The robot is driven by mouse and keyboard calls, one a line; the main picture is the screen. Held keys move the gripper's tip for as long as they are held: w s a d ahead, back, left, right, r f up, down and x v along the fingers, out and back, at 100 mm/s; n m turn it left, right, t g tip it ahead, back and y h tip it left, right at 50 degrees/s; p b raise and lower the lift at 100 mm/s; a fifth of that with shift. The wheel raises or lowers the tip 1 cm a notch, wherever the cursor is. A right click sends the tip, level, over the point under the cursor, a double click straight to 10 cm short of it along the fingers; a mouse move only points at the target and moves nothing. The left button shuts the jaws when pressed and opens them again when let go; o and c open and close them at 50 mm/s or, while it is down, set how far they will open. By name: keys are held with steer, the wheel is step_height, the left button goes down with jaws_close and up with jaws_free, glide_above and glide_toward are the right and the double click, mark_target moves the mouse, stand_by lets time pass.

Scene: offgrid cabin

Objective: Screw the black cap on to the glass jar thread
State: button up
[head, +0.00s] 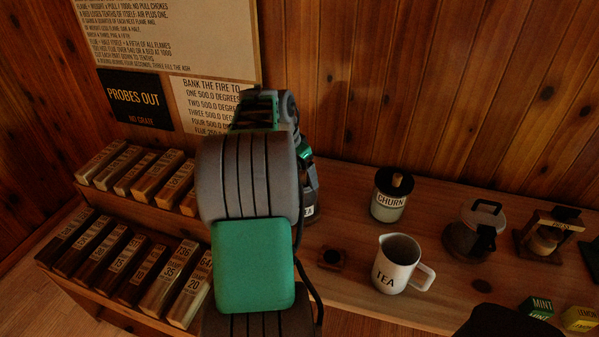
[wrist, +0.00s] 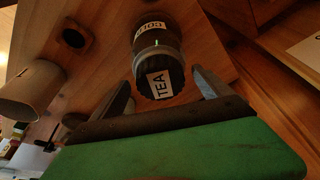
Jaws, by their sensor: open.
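A dark jar (wrist: 152,40) stands on the wooden table in the wrist view, with a pale label on its far part. At its near end is a black ribbed cap (wrist: 177,72) with a white TEA label. My gripper (wrist: 160,78) is open, with one finger on each side of the cap and visible space beside it. I cannot tell how deep the fingers reach around it, or whether the cap sits on the thread. In the head view my arm hides most of the jar (head: 311,186); only its right side shows.
A small wooden block with a round hole (head: 332,258) and a white TEA mug (head: 392,272) stand right of my arm. Labelled boxes (head: 125,262) fill the left shelves. The plank wall is behind.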

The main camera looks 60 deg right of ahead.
steer(key=v, duration=0.8)
stand_by(0.7)
